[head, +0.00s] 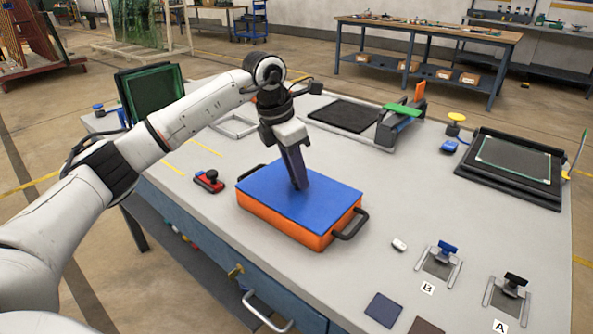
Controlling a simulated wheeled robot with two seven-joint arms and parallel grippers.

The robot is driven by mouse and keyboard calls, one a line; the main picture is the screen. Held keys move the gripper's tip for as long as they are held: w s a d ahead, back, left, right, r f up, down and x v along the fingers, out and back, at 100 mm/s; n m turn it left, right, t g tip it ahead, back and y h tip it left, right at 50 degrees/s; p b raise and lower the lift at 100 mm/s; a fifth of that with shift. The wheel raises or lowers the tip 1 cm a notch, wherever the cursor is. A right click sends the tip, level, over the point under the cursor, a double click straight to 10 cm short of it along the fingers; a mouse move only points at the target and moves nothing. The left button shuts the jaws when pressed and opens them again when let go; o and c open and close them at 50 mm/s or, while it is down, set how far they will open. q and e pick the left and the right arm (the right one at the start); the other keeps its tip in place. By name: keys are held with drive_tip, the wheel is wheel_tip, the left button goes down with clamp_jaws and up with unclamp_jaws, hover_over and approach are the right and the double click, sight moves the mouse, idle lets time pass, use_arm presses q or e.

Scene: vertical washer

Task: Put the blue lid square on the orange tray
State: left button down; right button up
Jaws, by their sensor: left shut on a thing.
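The blue lid (325,202) lies over the top of the orange tray (320,241), its edges following the tray's rim closely. At this size I cannot tell whether it is fully seated. The tray has a black handle (352,225) at its right end and another at its back left. My left gripper (299,186) points down at the lid's back middle and is shut on the lid. The gripped part is hidden behind the fingers. My right gripper is not in view.
A red block with a black knob (209,181) stands left of the tray. A small white object (399,245) and clamp fixtures (439,263) stand to the right. A black framed panel (514,163) lies at the back right. Bare grey tabletop surrounds the tray.

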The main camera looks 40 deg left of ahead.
use_arm(q)
drive_tip(key=c, duration=0.9)
unclamp_jaws()
drive_tip(key=shift+r+p, duration=0.5)
drive_tip(key=shift+r, duration=0.1)
drive_tip(key=shift+r+p, duration=0.45)
drive_tip(key=shift+r, duration=0.05)
drive_tip(key=shift+r+p, duration=0.65)
drive_tip(key=shift+r, duration=0.1)
drive_tip(key=shift+r+p, duration=1.5)
drive_tip(key=shift+r, duration=0.25)
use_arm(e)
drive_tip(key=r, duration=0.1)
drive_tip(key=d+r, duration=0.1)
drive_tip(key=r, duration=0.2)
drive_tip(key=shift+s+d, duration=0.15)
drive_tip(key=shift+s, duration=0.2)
